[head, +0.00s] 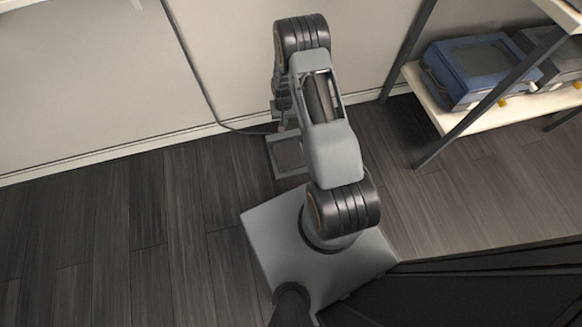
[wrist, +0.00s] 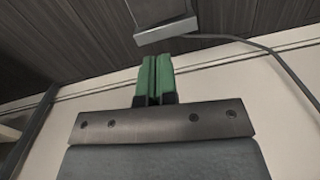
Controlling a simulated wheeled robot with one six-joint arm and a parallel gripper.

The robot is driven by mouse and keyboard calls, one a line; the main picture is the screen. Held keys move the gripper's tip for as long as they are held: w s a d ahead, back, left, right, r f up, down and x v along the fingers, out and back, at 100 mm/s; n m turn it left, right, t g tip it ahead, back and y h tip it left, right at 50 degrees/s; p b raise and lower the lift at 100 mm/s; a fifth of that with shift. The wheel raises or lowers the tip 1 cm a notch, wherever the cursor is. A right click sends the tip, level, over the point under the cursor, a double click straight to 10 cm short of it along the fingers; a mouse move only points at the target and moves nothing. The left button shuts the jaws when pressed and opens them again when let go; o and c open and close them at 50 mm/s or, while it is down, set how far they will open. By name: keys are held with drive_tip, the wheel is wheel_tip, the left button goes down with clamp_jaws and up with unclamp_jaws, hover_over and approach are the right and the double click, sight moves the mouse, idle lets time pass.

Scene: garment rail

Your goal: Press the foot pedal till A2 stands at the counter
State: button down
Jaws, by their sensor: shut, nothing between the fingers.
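The foot pedal (head: 289,153) is a grey, box-like unit on the dark floor close to the wall, partly hidden by my arm in the head view. In the wrist view the pedal (wrist: 165,27) shows at the top, with a cable running off to the right. My gripper (wrist: 155,62) has green fingers pressed together with nothing between them. The fingertips point at the pedal's near edge in that picture; whether they touch it I cannot tell, but a gap seems to show. In the head view my arm hides the fingertips. No garment marked A2 and no counter can be made out.
A cable (head: 207,95) runs down the pale wall (head: 90,90) to the pedal. At the right a metal-framed shelf (head: 437,110) holds a blue case (head: 480,70) and a grey one beside it. The plank floor (head: 130,215) at the left is clear.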

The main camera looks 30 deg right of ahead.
drive_tip(key=g+b, duration=0.1)
drive_tip(key=b, duration=0.4)
approach(291, 160)
drive_tip(key=shift+m, duration=0.4)
drive_tip(key=shift+s+f, duration=0.1)
drive_tip(key=shift+f, duration=0.05)
drive_tip(key=shift+s+a+f+b, duration=0.15)
drive_tip(key=shift+f+b, duration=0.85)
drive_tip(key=shift+f, duration=0.7)
drive_tip(key=shift+s+f+b, duration=0.15)
drive_tip(key=shift+f+b, duration=0.8)
drive_tip(key=shift+f, duration=0.7)
drive_tip(key=shift+f, duration=0.1)
